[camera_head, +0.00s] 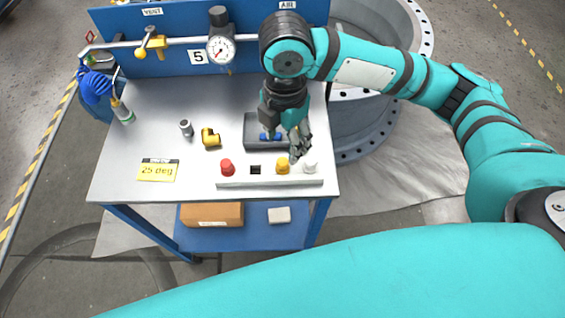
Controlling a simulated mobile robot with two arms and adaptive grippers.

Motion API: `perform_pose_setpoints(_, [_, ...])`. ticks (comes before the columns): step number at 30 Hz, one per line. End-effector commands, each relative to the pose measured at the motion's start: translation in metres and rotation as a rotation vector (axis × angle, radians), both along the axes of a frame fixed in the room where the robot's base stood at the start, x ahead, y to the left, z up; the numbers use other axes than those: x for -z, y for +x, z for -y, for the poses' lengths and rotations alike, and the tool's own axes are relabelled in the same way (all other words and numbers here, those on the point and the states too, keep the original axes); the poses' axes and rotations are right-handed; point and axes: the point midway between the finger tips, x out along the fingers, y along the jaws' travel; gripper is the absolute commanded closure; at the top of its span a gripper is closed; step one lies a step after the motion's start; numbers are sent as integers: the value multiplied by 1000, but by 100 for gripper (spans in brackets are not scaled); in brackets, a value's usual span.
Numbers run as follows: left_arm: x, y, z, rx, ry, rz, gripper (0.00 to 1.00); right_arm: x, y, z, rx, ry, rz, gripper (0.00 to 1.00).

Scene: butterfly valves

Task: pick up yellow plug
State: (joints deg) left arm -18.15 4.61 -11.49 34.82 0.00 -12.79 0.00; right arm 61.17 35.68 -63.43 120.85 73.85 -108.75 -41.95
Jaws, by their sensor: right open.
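The yellow plug (282,167) stands in a light grey rail near the front edge of the bench, between a black square (255,170) and a white plug (310,167). A red plug (228,167) stands at the left of the rail. My right gripper (296,150) is open and points down, just above and slightly right of the yellow plug in the picture. Its fingers hold nothing that I can see. Whether a fingertip touches the plug cannot be told. My left gripper is not in view.
A dark tray (252,128) with a blue item lies behind the gripper. A yellow elbow fitting (210,138), a grey cylinder (186,128) and a "25 deg" card (158,171) lie left on the bench (130,190). A gauge (221,49) and pipe stand at the back.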

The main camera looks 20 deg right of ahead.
Motion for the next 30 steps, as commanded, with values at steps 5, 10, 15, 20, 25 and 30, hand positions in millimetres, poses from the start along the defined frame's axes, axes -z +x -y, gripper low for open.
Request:
perform_pose_setpoints(5, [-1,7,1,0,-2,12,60,28,0,0,1,-1,-2,43])
perform_pose_setpoints(10, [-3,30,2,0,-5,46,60,38,0,0,0,-1,0,43])
perform_pose_setpoints(15, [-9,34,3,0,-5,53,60,60,-1,-2,2,-1,-4,43])
perform_pose_setpoints(20, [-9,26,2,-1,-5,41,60,82,-1,-3,1,-2,-1,43])
perform_pose_setpoints(25, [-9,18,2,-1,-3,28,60,88,0,-3,0,0,2,43])
perform_pose_setpoints(30, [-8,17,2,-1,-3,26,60,88,0,-3,0,0,2,45])
